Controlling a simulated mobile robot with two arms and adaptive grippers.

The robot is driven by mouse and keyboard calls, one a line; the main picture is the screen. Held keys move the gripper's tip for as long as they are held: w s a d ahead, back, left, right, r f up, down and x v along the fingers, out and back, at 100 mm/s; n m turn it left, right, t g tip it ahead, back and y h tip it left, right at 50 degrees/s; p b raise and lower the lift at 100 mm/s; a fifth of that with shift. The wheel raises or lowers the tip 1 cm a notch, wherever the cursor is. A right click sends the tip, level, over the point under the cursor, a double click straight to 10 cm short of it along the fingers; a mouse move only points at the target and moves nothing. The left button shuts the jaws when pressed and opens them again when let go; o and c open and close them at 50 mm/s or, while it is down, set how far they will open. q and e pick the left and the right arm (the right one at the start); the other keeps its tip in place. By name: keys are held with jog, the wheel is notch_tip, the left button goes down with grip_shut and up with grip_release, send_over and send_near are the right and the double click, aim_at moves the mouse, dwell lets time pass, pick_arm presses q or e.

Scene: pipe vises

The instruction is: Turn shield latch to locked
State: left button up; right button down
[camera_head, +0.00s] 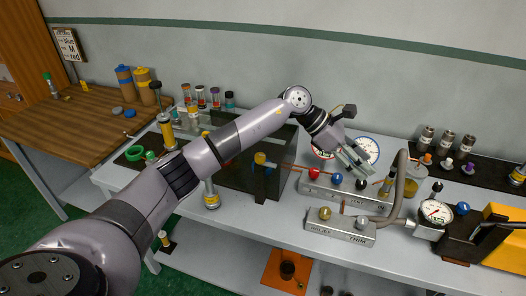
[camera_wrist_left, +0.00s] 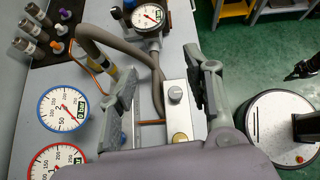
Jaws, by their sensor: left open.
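My left gripper (camera_head: 362,168) is open and empty, above the grey valve blocks on the bench. In the left wrist view its two grey fingers (camera_wrist_left: 166,82) stand apart, with the front block (camera_wrist_left: 175,92) showing between and below them. A dark see-through shield box (camera_head: 235,178) stands on the bench left of the gripper, partly behind my left arm. A yellow knob (camera_head: 260,158) shows at the box; I cannot tell whether it is the shield latch or how the latch is set. A dark claw-like shape (camera_wrist_left: 303,68) at the wrist view's right edge may be my right gripper.
The back block carries a red ball knob (camera_head: 314,174) and others beside two dial gauges (camera_head: 368,150). A bent grey hose (camera_head: 398,175) rises right of the gripper, near a smaller gauge (camera_head: 436,212). A yellow case (camera_head: 507,235) stands at the right. A wooden table (camera_head: 75,112) is at the left.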

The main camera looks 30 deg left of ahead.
pick_arm(q)
jog(key=w+a+r+m+y, duration=0.1)
jog(key=a+y, duration=0.2)
jog(key=a, duration=0.3)
jog(key=a+r+y, duration=0.2)
jog(key=a, duration=0.5)
notch_tip(320, 180, up, 6)
jog(key=g+y, duration=0.3)
jog(key=y, duration=0.2)
send_over(260, 155)
notch_tip(260, 155, down, 16)
jog(key=p, duration=0.4)
jog(key=shift+f, duration=0.1)
pick_arm(e)
jog(key=r, duration=0.4)
jog(key=shift+s+d+r, duration=0.1)
jog(key=shift+s+r, duration=0.15)
jog(key=shift+s, duration=0.15)
pick_arm(q)
jog(key=shift+c, duration=0.5)
grip_shut()
